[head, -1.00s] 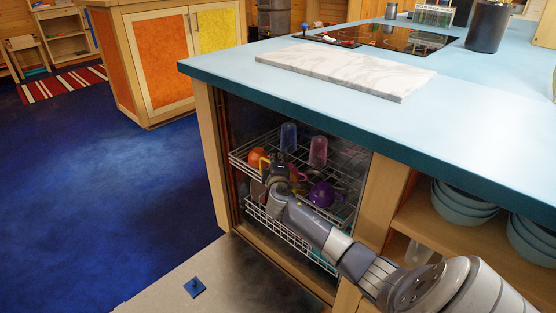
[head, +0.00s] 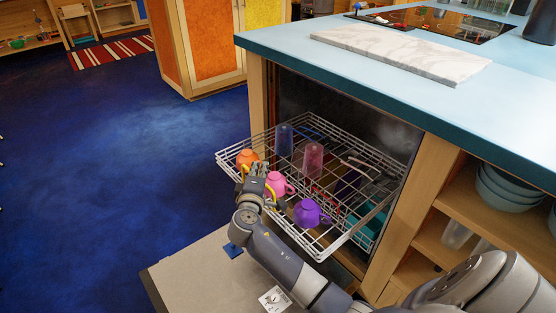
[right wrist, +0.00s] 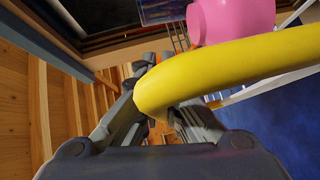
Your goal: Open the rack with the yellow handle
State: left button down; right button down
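The upper wire rack (head: 340,240) is pulled far out of the dishwasher under the blue counter. Its yellow handle (head: 272,194) is at the rack's front edge; it also shows large in the right wrist view (right wrist: 240,68). My right gripper (head: 257,172) is at this front edge, its fingers (right wrist: 160,98) closed about the yellow handle, which partly hides them. An orange cup (head: 246,157), a pink mug (head: 277,184), a purple mug (head: 307,212), a blue glass (head: 284,139) and a pink glass (head: 313,158) stand in the rack. My left gripper is out of view.
A marble board (head: 400,54) lies on the counter (head: 290,45). Shelves with blue bowls (head: 508,188) are at the right. The blue floor (head: 110,190) at left is clear.

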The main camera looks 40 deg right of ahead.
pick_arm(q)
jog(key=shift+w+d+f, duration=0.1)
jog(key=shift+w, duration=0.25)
pick_arm(e)
jog(key=shift+s+a, duration=0.15)
jog(key=shift+a, duration=1.3)
jog(key=shift+s+a, duration=0.15)
jog(key=shift+a, duration=1.3)
jog(key=c, duration=1.7)
grip_release()
jog(key=v, duration=1.2)
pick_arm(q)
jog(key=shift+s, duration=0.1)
